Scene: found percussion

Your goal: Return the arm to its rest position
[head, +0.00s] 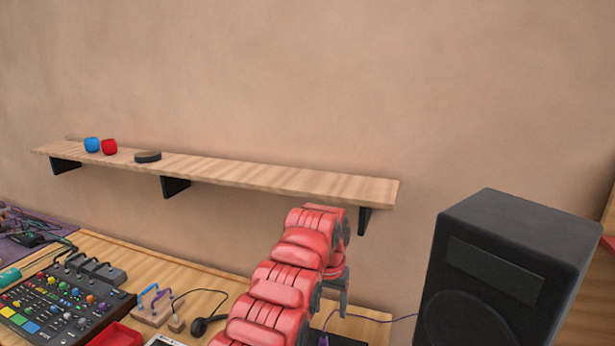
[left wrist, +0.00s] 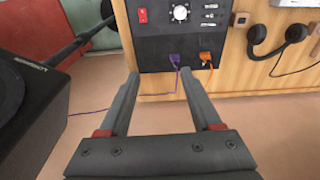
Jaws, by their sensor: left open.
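My left arm, red and segmented, rises from the bottom of the head view in front of the shelf. My left gripper shows in the head view as grey fingers (head: 335,318) pointing down, partly hidden by the arm. In the left wrist view the left gripper (left wrist: 158,76) is open, with two dark fingers apart and nothing between them. Beyond its fingertips is a black panel (left wrist: 158,50) with a red switch, a dial, and purple and orange plugs. My right gripper is in neither view.
A large black speaker (head: 505,265) stands right of the arm. A mixer (head: 62,305) and cables cover the bench's left.

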